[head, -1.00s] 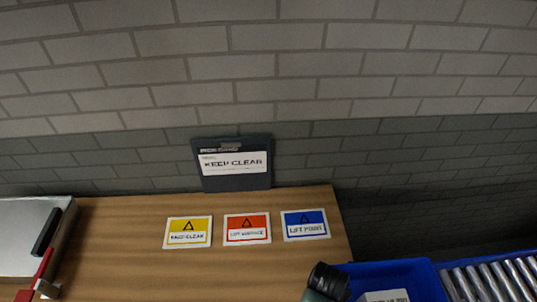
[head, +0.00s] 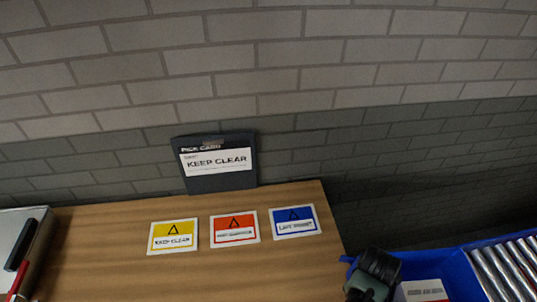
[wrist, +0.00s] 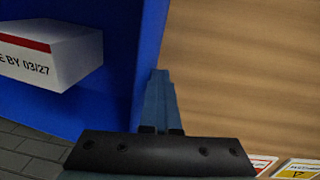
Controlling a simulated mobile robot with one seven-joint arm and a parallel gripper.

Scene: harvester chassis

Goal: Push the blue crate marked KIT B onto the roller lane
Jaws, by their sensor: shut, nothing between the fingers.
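The blue crate (head: 446,264) is at the lower right of the head view, between the wooden table and the roller lane (head: 512,262). Its KIT B marking is not visible. In the wrist view the crate (wrist: 112,25) fills the upper left, with a white, red-striped box (wrist: 50,55) inside. My gripper (wrist: 159,76) is shut and empty, with its fingers beside the crate's wall on the table side. I cannot tell whether they touch it. In the head view my dark wrist hides part of the crate's left end, and the fingertips do not show.
The wooden table (head: 110,265) carries yellow (head: 172,237), red (head: 235,228) and blue (head: 295,222) cards. A dark KEEP CLEAR sign (head: 215,180) stands behind them against the brick wall. A pale case (head: 15,235) with dark and red handles is at far left.

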